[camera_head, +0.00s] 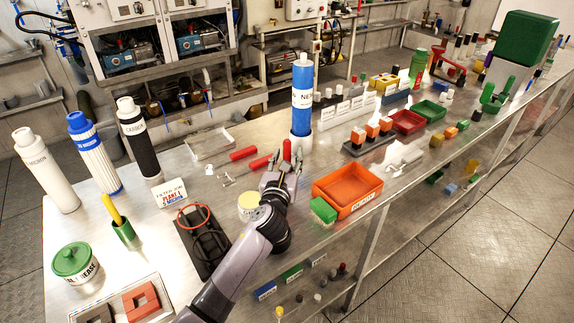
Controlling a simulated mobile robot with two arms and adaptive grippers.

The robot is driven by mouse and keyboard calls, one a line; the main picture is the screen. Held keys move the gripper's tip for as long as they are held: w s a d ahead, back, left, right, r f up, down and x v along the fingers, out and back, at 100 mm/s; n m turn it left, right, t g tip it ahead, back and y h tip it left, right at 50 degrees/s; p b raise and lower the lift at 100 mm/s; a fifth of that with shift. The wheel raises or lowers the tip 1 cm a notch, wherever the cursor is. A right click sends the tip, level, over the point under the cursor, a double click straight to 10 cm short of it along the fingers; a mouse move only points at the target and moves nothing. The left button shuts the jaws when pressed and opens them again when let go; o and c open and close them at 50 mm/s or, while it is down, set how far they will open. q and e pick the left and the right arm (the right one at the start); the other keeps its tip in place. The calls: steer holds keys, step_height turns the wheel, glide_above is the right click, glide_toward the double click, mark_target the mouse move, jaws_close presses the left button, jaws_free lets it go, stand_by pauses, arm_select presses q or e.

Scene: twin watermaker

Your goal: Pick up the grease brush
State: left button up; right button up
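A yellow handle (112,212), which looks like the grease brush, leans out of a small green cup (124,232) at the left of the bench. Its bristle end is hidden in the cup. A grease tub with a green lid (72,260) stands in front of it. My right gripper is not in view.
Tall filter cartridges (92,152) stand behind the green cup. A red-ringed black stand (202,238) and a small sign (171,194) lie between cup and arm. A blue cartridge (302,95) stands behind my gripper; an orange bin (347,193) is to its right.

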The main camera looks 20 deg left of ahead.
arm_select(q)
jaws_close()
stand_by(0.3)
steer(key=shift+r, duration=0.6)
step_height(320, 180, up, 19)
steer(key=p, duration=0.2)
steer(key=shift+p, duration=0.4)
